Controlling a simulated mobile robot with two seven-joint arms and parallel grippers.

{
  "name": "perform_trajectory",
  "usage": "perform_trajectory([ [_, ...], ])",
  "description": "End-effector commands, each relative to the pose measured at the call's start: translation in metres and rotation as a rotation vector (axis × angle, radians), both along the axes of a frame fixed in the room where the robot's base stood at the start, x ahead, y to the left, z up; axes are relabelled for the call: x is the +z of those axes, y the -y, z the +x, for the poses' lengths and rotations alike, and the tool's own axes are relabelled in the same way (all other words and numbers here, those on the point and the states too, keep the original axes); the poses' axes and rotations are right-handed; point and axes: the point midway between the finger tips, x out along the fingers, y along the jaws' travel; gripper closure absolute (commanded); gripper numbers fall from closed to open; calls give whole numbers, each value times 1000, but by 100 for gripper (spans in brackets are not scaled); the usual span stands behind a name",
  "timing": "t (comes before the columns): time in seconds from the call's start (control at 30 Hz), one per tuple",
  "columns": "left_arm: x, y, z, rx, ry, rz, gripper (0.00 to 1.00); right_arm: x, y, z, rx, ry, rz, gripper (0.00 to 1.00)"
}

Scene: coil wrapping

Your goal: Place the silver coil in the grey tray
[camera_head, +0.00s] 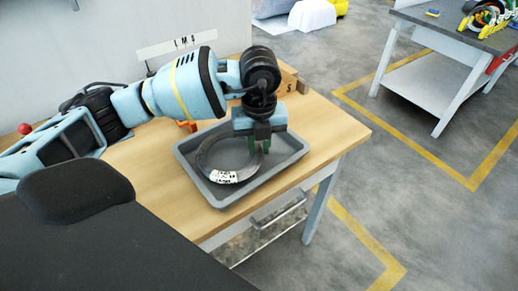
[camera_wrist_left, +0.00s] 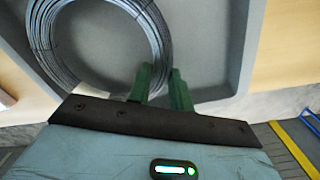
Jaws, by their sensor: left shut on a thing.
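The silver coil (camera_head: 208,160) is a ring of wire with a white printed label, and it is over the floor of the grey tray (camera_head: 291,160) on the wooden table. My left gripper (camera_head: 257,148) reaches down into the tray, its green fingers shut on the right side of the coil. In the left wrist view, the coil (camera_wrist_left: 94,8) lies inside the tray (camera_wrist_left: 238,50), with the green fingers (camera_wrist_left: 161,85) at its edge. I cannot tell whether the coil touches the tray floor. My right gripper is not in view.
The wooden table (camera_head: 335,130) has free room to the right of the tray. A cardboard box (camera_head: 287,82) and a small orange thing (camera_head: 187,126) are behind the tray. A second table (camera_head: 440,85) with coloured coils stands at the far right.

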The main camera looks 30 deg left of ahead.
Motion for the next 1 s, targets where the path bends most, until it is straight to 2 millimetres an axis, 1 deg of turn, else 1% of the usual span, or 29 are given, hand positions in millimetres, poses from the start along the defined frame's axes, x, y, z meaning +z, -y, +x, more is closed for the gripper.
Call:
perform_trajectory([
  [0.03, -7, 0, 0, 0, -2, 1, 100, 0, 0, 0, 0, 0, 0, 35],
  [0.13, -15, 0, 0, 0, 1, 0, 100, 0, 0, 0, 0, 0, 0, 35],
  [0.4, -17, 0, 0, -1, 2, 1, 100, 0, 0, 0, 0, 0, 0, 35],
  [0.43, -18, 0, 0, -1, 1, 1, 78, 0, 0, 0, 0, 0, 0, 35],
  [0.6, -17, 0, 0, -1, 1, 1, 57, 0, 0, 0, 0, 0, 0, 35],
  [0.87, -17, 0, 0, -1, 1, 1, 57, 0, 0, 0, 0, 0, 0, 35],
  [1.0, -9, 0, 1, -1, 2, -1, 57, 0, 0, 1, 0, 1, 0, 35],
])
